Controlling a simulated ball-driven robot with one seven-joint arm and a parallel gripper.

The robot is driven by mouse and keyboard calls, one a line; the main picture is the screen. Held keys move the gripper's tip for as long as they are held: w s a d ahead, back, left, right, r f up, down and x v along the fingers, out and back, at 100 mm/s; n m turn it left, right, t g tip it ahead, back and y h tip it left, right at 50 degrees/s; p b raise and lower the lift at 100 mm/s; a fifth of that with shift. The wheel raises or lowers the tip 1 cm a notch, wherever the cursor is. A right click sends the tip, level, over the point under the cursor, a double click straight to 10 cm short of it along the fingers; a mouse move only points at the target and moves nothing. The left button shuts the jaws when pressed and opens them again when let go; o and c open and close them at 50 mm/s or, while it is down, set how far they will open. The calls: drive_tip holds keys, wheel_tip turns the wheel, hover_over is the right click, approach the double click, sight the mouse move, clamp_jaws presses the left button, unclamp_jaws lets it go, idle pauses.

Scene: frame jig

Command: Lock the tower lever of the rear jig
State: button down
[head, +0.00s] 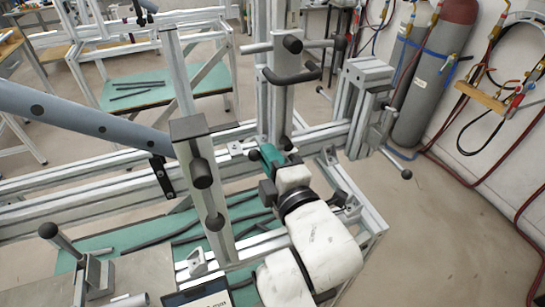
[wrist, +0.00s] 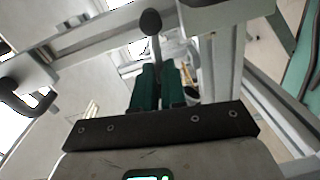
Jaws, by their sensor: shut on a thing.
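My gripper (head: 268,155) has green fingers and is at the foot of the far upright tower (head: 282,100) in the head view. In the wrist view my gripper (wrist: 159,72) has its two green fingers on either side of a thin lever (wrist: 156,50) with a rounded black knob (wrist: 151,21). The fingers are shut on this lever, and the knob stands out beyond their tips. In the head view the lever is mostly hidden by the fingers; a dark knob (head: 285,143) shows just beyond them. I cannot tell the lever's exact angle.
A nearer tower (head: 205,190) with black knobs stands left of my gripper. A black U-shaped handle (head: 291,76) sits higher on the far tower. A clamp block (head: 368,72) is to the right. Gas cylinders (head: 435,75) stand by the wall. Floor at right is clear.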

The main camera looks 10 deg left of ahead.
drive_tip(key=shift+s+a+f+n, duration=0.15)
drive_tip(key=shift+f+n, duration=0.1)
drive_tip(key=shift+n, duration=0.45)
drive_tip(key=shift+f, duration=0.1)
drive_tip(key=c, duration=1.2)
unclamp_jaws()
drive_tip(key=b+v, duration=0.1)
drive_tip(key=v, duration=0.9)
drive_tip(key=shift+s+d+b, duration=0.2)
drive_tip(key=shift+s+b, duration=0.05)
drive_tip(key=shift+b, duration=0.1)
